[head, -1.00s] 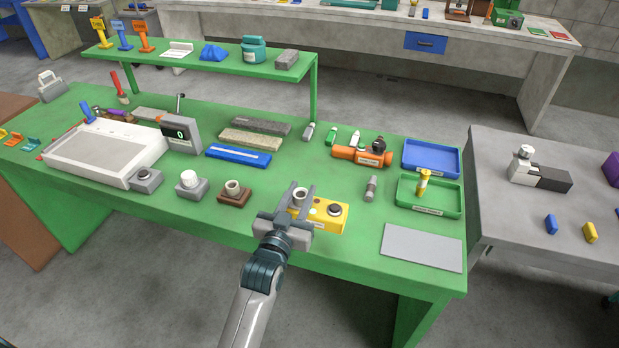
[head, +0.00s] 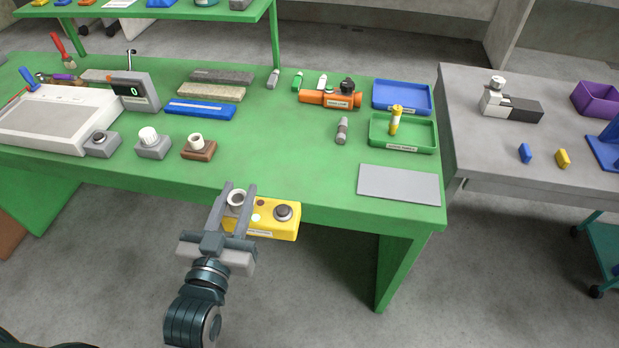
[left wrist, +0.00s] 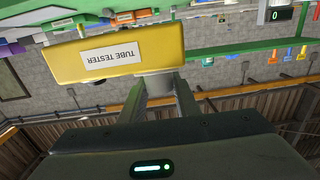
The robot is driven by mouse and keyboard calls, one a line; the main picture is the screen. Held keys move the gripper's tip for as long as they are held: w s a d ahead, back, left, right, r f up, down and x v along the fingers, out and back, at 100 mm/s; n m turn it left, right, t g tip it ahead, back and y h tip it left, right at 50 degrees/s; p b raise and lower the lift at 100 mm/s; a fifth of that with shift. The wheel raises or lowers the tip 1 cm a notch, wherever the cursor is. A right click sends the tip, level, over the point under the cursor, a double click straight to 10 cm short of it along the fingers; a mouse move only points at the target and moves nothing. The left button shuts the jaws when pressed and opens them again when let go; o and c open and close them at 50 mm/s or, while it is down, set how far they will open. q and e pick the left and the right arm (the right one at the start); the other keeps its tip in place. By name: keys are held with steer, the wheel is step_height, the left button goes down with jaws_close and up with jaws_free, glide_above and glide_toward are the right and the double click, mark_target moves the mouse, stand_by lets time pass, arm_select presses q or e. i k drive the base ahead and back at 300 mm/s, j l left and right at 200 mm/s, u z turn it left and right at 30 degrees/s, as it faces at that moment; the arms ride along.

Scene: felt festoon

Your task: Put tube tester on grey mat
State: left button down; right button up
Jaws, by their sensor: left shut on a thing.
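The tube tester is a yellow box (head: 266,222) with a grey round socket and a dark round knob on top. My left gripper (head: 237,200) is shut on its socket end and holds it at the front edge of the green table, seemingly raised. In the left wrist view the yellow tube tester (left wrist: 150,52) shows its label upside down, with the gripper fingers (left wrist: 158,88) at its grey socket. The grey mat (head: 398,184) lies flat and bare at the table's front right corner, to the right of the tester. My right gripper is not in view.
A green tray (head: 403,149) holding a yellow tube stands behind the mat, with a blue tray (head: 402,110) behind it. A small grey cylinder (head: 342,130) stands left of the green tray. The table between the brown socket block (head: 198,147) and the mat is clear.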

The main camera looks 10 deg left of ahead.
mark_target(400, 184)
steer(key=l+u, duration=0.3)
steer(key=l, duration=0.95)
steer(key=l+u, duration=0.3)
steer(key=l, duration=0.95)
